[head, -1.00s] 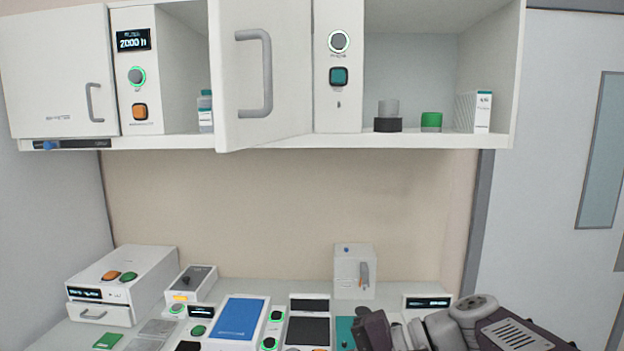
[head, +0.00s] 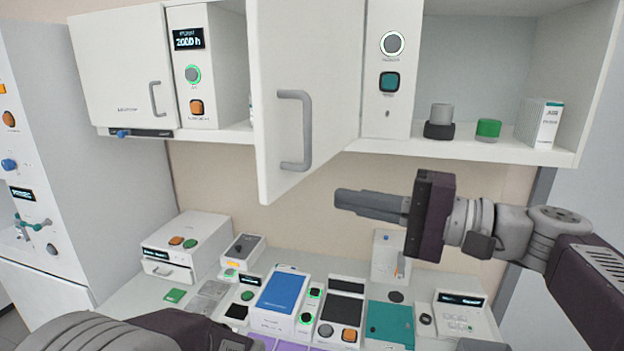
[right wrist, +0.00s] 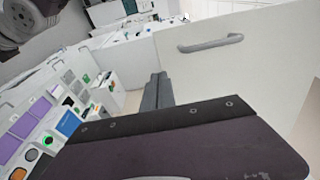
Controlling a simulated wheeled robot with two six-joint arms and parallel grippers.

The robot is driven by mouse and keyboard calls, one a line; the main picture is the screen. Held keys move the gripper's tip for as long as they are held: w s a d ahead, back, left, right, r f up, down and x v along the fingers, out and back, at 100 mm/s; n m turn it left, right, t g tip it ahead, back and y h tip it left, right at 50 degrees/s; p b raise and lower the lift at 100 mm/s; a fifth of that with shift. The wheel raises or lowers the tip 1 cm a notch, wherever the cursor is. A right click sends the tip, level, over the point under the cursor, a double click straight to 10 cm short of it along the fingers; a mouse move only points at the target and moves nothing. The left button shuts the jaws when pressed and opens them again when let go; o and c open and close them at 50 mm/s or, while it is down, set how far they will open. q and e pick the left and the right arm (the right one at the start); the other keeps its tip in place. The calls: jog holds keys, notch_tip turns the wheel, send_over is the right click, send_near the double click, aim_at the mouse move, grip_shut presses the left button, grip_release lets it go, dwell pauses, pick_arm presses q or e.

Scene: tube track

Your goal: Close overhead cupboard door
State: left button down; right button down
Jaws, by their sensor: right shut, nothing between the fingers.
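The white overhead cupboard door (head: 305,95) stands open, swung out toward me from the middle of the cupboard. Its grey bar handle (head: 294,130) is on its face. In the right wrist view, the door (right wrist: 235,75) fills the upper right, with its handle (right wrist: 210,44) above the fingers. My right gripper (head: 340,199) is shut and empty, pointing left, below the cupboard and to the right of the door's lower edge. Its closed fingers also show in the right wrist view (right wrist: 157,88). No contact with the door is visible. Part of my left arm shows at the bottom left, its fingers unseen.
Left of the open bay, another cupboard door (head: 118,72) is closed. A grey cup (head: 441,113), a green-capped jar (head: 488,129) and a white box (head: 540,123) stand on the open right shelf. The counter below is crowded with devices, including a blue-topped one (head: 282,290).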

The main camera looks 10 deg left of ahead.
aim_at(290, 187)
jog(key=p+x, duration=0.3)
jog(key=x, duration=0.3)
jog(key=shift+s+a+r, duration=0.1)
jog(key=shift+a+r, duration=0.1)
jog(key=shift+a, duration=0.1)
jog(key=shift+a+f, duration=0.2)
jog(key=shift+f, duration=0.05)
